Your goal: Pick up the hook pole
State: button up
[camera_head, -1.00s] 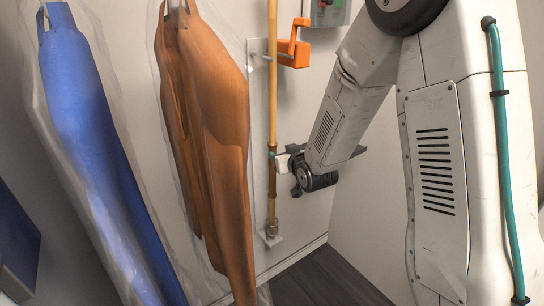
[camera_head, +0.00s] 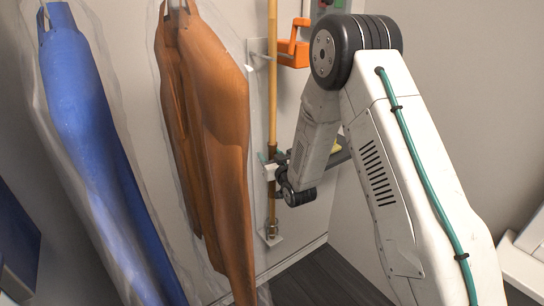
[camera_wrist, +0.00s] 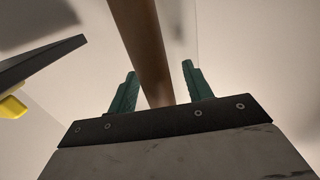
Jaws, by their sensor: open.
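The hook pole (camera_head: 272,110) is a wooden pole standing upright against the back wall, with a darker lower part and its foot at a small wall bracket. Its upper end is out of the picture. My gripper (camera_head: 268,162) is at the darker lower part of the pole. In the wrist view my gripper (camera_wrist: 158,84) has its two green fingers apart, and the pole (camera_wrist: 148,50) runs between them. A gap shows on each side of the pole, wider on the right. My arm covers part of the wall right of the pole.
A brown garment (camera_head: 212,130) in clear film hangs just left of the pole, and a blue garment (camera_head: 85,120) hangs further left. An orange handle-like part (camera_head: 294,48) sticks out from the wall right of the pole, above my gripper. Dark floor shows below.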

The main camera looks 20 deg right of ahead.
jog(key=shift+w, duration=0.3)
grip_shut()
jog(key=shift+r, duration=0.15)
